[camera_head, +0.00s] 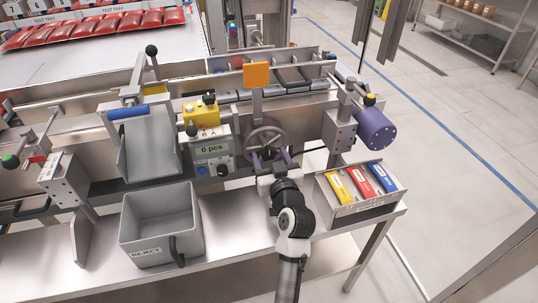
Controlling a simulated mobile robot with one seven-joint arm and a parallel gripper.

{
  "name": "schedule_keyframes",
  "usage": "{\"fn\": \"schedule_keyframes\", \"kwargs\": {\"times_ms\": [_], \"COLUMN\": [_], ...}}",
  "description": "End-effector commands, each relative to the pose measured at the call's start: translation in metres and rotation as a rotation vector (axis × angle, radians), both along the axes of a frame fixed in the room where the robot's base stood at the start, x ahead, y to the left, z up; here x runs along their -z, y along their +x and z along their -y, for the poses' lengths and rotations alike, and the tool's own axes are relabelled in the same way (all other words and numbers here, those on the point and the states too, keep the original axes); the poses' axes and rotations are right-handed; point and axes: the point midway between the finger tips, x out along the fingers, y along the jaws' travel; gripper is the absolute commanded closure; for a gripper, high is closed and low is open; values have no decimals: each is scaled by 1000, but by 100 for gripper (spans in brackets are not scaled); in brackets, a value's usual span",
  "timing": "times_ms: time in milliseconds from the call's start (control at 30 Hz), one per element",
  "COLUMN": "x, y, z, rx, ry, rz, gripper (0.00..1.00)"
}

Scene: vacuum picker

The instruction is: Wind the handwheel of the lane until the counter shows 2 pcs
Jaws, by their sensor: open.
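The handwheel (266,138) is a grey spoked wheel on the front of the lane, in the middle of the head view. My gripper (268,157) is at the wheel's lower part, with its two purple fingers apart. Whether the fingers touch the rim or have part of it between them I cannot tell. The counter (211,149) is a small display left of the wheel and reads 0 pcs. My arm comes up from the bottom and hides a little of the area below the wheel.
A grey REJECT bin (160,229) stands on the bench to the left. A tray (357,209) with yellow, red and blue items stands right of my arm. A purple motor (375,129) sticks out at right. An orange plate (256,75) rises above the wheel.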

Motion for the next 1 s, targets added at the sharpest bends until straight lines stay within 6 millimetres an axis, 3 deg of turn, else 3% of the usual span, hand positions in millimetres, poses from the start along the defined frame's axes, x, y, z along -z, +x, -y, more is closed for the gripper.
{"fn": "schedule_keyframes", "kwargs": {"times_ms": [67, 400, 733, 1000], "x": [0, 0, -1, -3], "y": [0, 0, 0, 1], "z": [0, 0, 0, 0], "rx": [0, 0, 0, -1], "ry": [0, 0, 44, 209], "rz": [0, 0, -12, -54], "gripper": [39, 82, 83, 83]}}
